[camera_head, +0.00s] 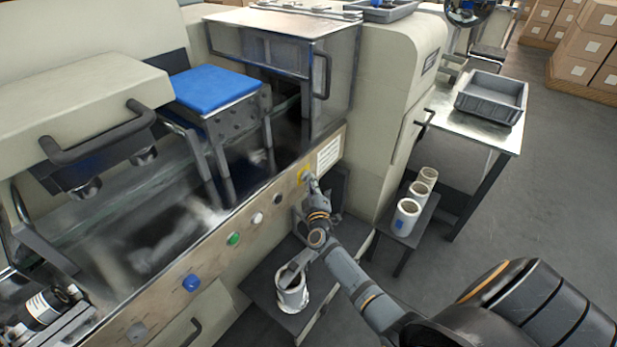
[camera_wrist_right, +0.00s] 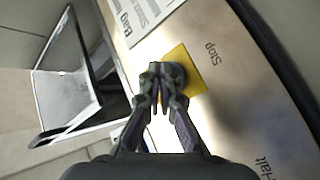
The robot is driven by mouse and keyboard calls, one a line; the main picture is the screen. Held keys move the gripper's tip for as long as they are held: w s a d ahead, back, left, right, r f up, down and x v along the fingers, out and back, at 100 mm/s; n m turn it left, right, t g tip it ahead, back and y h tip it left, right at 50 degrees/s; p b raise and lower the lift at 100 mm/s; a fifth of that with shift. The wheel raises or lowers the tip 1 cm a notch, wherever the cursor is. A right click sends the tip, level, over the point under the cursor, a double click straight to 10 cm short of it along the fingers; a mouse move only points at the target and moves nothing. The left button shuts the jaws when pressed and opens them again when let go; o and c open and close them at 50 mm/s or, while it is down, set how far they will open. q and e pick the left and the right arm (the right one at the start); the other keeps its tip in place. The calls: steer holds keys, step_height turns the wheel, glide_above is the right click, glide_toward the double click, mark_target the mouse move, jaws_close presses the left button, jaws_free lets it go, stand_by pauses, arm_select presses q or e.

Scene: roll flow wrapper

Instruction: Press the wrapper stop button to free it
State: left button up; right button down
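The stop button sits on a square yellow plate (camera_wrist_right: 198,82) beside the printed word "Stop" in the right wrist view. The fingertips hide most of the button. In the head view the yellow plate (camera_head: 303,173) is on the right part of the machine's front panel (camera_head: 212,252). My right gripper (camera_wrist_right: 161,72) has its fingers together with nothing seen between them. Its tips are in front of the yellow plate, over the button; I cannot tell whether they touch it. In the head view the right gripper (camera_head: 309,181) is small at the panel. My left gripper is not in view.
A white button, a green button (camera_head: 233,239) and a blue button (camera_head: 191,283) line the panel to the left. A printed label (camera_head: 328,154) is above right of the plate. A roll (camera_head: 292,291) stands on a low stand below. Rolls (camera_head: 406,217) stand right.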

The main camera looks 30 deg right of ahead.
steer(key=shift+r, duration=0.1)
steer(key=s+p, duration=0.1)
steer(key=s+d+p, duration=0.1)
steer(key=s, duration=0.1)
steer(key=s+d+p, duration=0.1)
steer(key=s, duration=0.1)
steer(key=shift+s+d+p, duration=0.1)
steer(key=shift+s+p, duration=0.15)
steer(key=shift+p, duration=0.15)
